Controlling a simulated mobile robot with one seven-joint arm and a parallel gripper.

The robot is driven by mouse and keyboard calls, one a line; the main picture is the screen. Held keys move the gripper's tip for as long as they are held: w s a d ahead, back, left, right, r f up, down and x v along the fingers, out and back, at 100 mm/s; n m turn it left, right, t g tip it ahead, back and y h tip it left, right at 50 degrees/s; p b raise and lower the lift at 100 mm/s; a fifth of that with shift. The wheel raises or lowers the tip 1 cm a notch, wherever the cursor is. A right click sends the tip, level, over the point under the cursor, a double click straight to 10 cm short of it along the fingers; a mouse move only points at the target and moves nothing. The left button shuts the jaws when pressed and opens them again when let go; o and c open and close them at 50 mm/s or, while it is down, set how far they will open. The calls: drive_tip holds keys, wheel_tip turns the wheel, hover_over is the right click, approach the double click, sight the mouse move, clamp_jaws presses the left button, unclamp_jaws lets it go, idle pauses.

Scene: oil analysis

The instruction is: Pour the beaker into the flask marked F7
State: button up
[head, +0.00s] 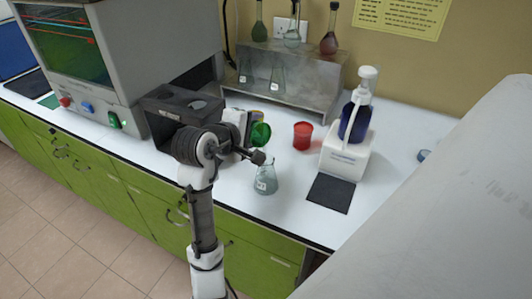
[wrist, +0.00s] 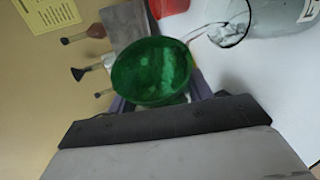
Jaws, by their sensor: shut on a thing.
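My gripper (head: 249,124) is shut on a green beaker (head: 261,136) and holds it above the counter. In the wrist view the beaker (wrist: 150,72) is between the fingers, its mouth facing the camera, with green inside. In the head view it looks tilted. A conical flask (head: 265,180) with a white label stands on the counter just below and in front of it; the label is too small to read. In the wrist view a clear flask (wrist: 270,18) shows at the top right, its mouth close to the beaker's rim. A pale streak lies between them; I cannot tell if it is liquid.
A red beaker (head: 303,136) stands right of the green one. Further right are a white stand with a blue bottle (head: 354,122) and a dark mat (head: 330,193). A metal shelf (head: 310,92) with several flasks is behind. A grey oven (head: 150,50) stands left.

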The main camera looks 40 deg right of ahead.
drive_tip(key=shift+f, duration=0.15)
drive_tip(key=shift+s+r+m+t+h+b, duration=0.1)
drive_tip(key=shift+r+m+t+h+b, duration=0.25)
drive_tip(key=shift+m+t, duration=0.3)
idle(0.7)
drive_tip(key=shift+s+f+m+b, duration=0.1)
drive_tip(key=shift+f+m+b, duration=0.05)
drive_tip(key=shift+m+b, duration=0.15)
drive_tip(key=shift+r, duration=0.2)
drive_tip(key=shift+w+r+n+g+p, duration=0.1)
drive_tip(key=shift+w+n+g+p, duration=0.2)
drive_tip(key=shift+n+p, duration=0.35)
drive_tip(key=shift+w+r+n+g+p, duration=0.2)
drive_tip(key=shift+r+n+g+p, duration=0.5)
drive_tip(key=shift+p, duration=0.45)
drive_tip(key=shift+f+y, duration=0.45)
drive_tip(key=shift+f, duration=0.2)
drive_tip(key=shift+s+f, duration=0.1)
drive_tip(key=shift+f, duration=0.05)
drive_tip(key=shift+g+p, duration=0.25)
drive_tip(key=shift+p, duration=0.15)
